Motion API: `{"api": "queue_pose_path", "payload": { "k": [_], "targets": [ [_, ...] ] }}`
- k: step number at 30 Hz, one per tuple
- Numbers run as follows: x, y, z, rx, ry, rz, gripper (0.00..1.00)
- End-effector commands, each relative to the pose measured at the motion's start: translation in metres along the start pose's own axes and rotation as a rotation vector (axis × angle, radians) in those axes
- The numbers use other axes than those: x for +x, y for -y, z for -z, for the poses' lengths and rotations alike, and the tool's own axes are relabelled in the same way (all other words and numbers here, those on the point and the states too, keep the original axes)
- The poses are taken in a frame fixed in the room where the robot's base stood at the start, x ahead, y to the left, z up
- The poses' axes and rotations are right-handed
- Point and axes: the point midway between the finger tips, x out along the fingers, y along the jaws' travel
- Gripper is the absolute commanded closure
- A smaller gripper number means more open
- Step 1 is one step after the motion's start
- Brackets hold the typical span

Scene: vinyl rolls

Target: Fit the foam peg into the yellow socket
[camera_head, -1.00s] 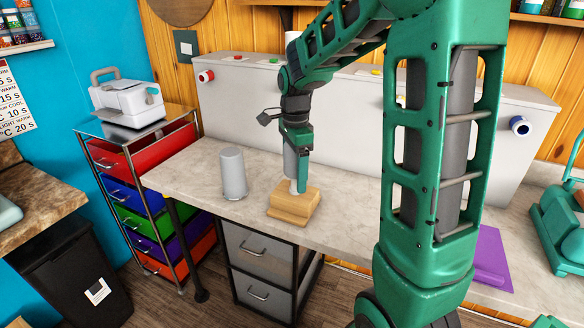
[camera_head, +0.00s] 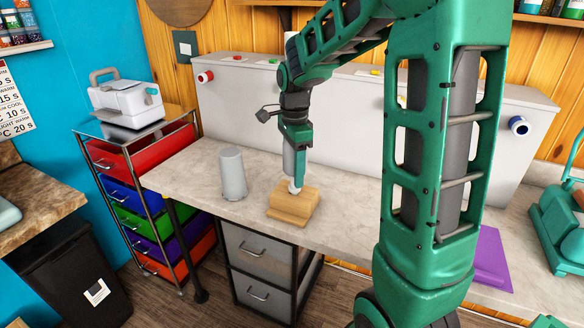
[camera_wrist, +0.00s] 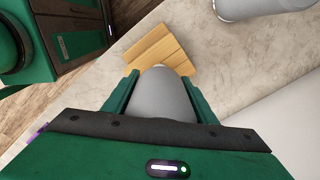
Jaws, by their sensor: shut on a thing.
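The grey foam peg (camera_head: 289,160) stands nearly upright in my gripper (camera_wrist: 160,82), and its pale lower end (camera_head: 296,187) is at the top of a wooden block (camera_head: 292,207). My gripper is shut on it. I cannot tell whether the peg's end touches the block. In the wrist view the peg (camera_wrist: 162,95) lies between the two green fingers, with the block (camera_wrist: 150,52) beyond it. The yellow socket (camera_head: 402,101) on the front of the grey-white console is mostly hidden behind my arm; only a small yellow bit shows.
A grey cylinder (camera_head: 232,175) stands on the counter (camera_head: 185,177) left of the block. The long console (camera_head: 245,105) behind carries a red-ringed socket (camera_head: 205,76) and a blue-ringed one (camera_head: 520,126). A purple item (camera_head: 490,258) lies at the right.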

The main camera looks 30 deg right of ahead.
Motion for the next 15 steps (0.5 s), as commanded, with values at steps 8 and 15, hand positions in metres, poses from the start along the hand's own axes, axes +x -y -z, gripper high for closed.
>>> {"api": "queue_pose_path", "payload": {
  "k": [8,15],
  "targets": [
    [-0.013,0.000,0.000,0.000,0.000,0.002,0.70],
    [-0.023,0.000,0.000,0.000,0.000,0.002,0.70]
  ]
}}
